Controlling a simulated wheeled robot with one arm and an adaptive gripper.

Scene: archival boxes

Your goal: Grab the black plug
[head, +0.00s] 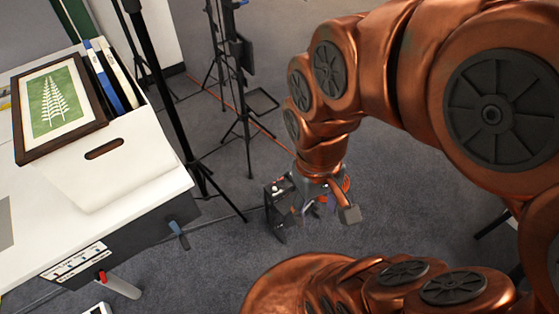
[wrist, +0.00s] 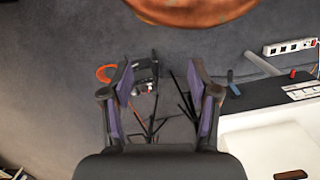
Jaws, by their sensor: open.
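I cannot make out a black plug for certain in either view. My gripper (head: 318,207) hangs over the grey carpet, right of the table, in the head view. In the wrist view my gripper (wrist: 160,78) shows its two purple-padded fingers spread apart, with no object held between them. A small dark object (wrist: 146,76) appears beyond the fingers, beside an orange ring-like shape; it is too small to identify. The power strip also shows in the wrist view (wrist: 288,46).
A white box (head: 115,165) holding binders and a framed fern picture (head: 58,105) stands on the white table (head: 25,245). A blue-grey clamp (head: 178,235) sits at the table's edge. Black stands (head: 240,110) rise behind my gripper. Open carpet (head: 225,265) lies right of the table.

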